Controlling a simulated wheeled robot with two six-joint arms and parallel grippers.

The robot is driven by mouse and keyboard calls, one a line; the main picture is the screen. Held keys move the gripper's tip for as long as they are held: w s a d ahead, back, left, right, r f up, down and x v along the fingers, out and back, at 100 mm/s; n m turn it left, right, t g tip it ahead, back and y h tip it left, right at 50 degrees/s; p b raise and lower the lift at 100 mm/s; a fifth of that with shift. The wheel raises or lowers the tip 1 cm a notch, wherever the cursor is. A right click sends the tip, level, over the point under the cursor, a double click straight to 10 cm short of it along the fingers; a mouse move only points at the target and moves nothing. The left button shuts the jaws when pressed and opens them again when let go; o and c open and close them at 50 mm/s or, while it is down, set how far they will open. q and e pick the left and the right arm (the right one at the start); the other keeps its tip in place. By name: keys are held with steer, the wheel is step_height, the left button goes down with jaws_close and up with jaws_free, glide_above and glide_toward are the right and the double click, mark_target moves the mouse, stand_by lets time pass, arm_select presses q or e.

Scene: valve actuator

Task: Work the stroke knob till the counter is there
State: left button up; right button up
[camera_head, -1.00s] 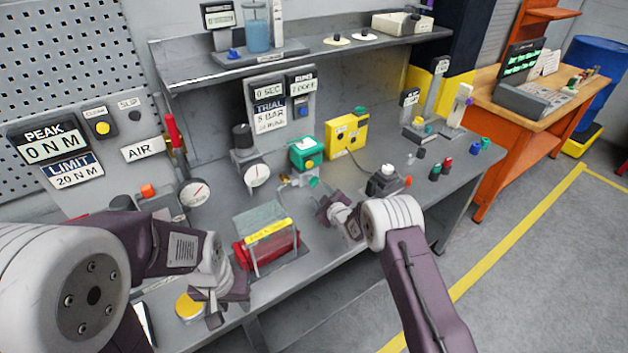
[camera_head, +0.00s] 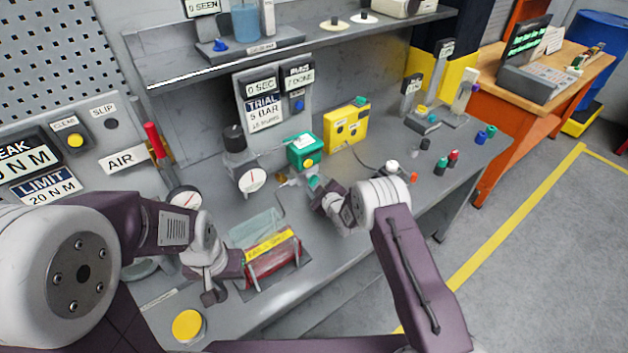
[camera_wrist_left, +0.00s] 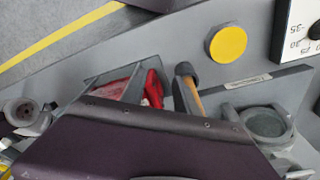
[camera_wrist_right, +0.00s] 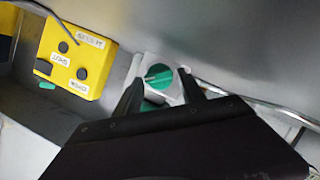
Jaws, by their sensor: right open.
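My right gripper (camera_head: 322,203) is open above the bench, close to a small green knob (camera_head: 313,183). In the right wrist view the green knob (camera_wrist_right: 157,76), on a pale block, shows between the open fingers (camera_wrist_right: 162,88); I cannot tell whether they touch it. No label reading "stroke" is legible, so I cannot confirm it as the stroke knob. A grey display panel (camera_head: 272,103) reads "0 SEC", "TRIAL 5 BAR" and what looks like "7 DONE".
A green box (camera_head: 303,150) and a yellow box (camera_head: 346,127) stand behind the right gripper, with a gauge (camera_head: 252,180) to the left. A yellow disc (camera_head: 188,325) lies near the front edge. Small coloured caps (camera_head: 440,166) stand at the right. A shelf (camera_head: 290,45) runs above.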

jaws_close()
steer(key=shift+f+n+b, duration=0.3)
steer(key=shift+n+b, duration=0.1)
steer(key=shift+b, duration=0.5)
steer(key=shift+r, duration=0.2)
jaws_free()
